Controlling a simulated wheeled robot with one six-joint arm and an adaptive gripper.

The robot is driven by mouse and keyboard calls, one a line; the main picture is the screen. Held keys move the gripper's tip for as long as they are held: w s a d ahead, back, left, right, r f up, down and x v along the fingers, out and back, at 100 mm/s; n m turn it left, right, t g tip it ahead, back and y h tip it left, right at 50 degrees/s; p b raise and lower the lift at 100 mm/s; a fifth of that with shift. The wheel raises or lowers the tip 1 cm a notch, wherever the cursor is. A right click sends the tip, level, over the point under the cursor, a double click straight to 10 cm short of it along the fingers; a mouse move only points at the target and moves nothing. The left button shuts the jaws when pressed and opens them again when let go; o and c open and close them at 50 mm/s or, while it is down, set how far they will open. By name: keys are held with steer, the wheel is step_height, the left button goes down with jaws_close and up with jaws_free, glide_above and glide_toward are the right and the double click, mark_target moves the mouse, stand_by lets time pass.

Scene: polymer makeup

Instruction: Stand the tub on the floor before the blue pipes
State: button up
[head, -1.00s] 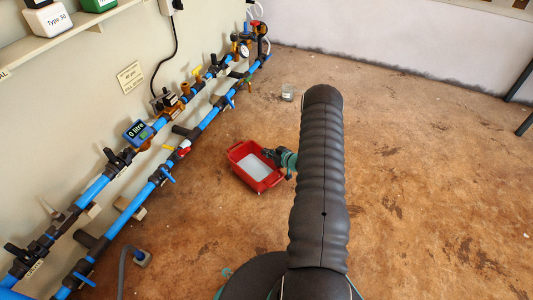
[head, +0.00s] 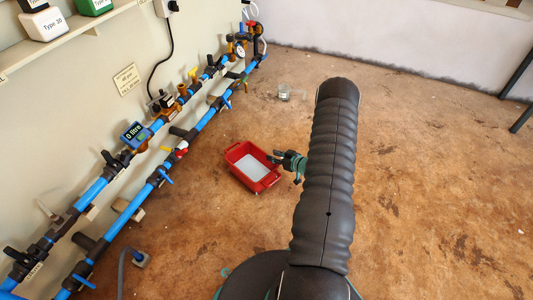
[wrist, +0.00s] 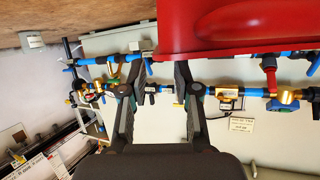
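The red tub (head: 236,170) is upright on the brown floor before the blue pipes (head: 183,142), with a pale white inside or contents. My gripper (head: 281,158) is just right of the tub's right rim, with a small gap between them. In the wrist view, my gripper's two fingers (wrist: 154,82) are spread apart with nothing between them. The red tub (wrist: 235,28) fills the top right there, beyond the fingertips. The blue pipes (wrist: 185,87) cross behind the fingers. My arm hides some floor right of the tub.
A small clear glass container (head: 284,93) stands on the floor further back. Valves and a blue digital meter (head: 136,133) sit on the pipes along the left wall. A grey floor fitting (head: 141,260) is at the lower left. The floor on the right is mostly clear.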

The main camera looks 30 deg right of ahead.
steer(key=v, duration=0.5)
steer(key=w+r+g+h, duration=0.1)
steer(key=w+r+h, duration=0.15)
steer(key=r, duration=0.65)
steer(key=w+r+g+h, duration=0.15)
steer(key=w+r, duration=0.25)
steer(key=r, duration=0.5)
steer(key=s+a+r+m+g+h, duration=0.1)
steer(key=s+a+r+h, duration=0.15)
steer(key=r, duration=0.55)
steer(key=s+a+r+h, duration=0.1)
steer(key=s+a+r, duration=0.15)
steer(key=r, duration=0.45)
steer(key=s+a+r+m+g, duration=0.2)
steer(key=s+a+r, duration=0.8)
steer(key=s+a+r+g+y, duration=0.1)
steer(key=s+a, duration=0.5)
steer(key=s, duration=0.3)
steer(key=s+a+r+g+y, duration=0.1)
steer(key=s+a+y, duration=0.1)
steer(key=s+a, duration=0.4)
steer(key=s, duration=0.4)
steer(key=shift+a, duration=0.3)
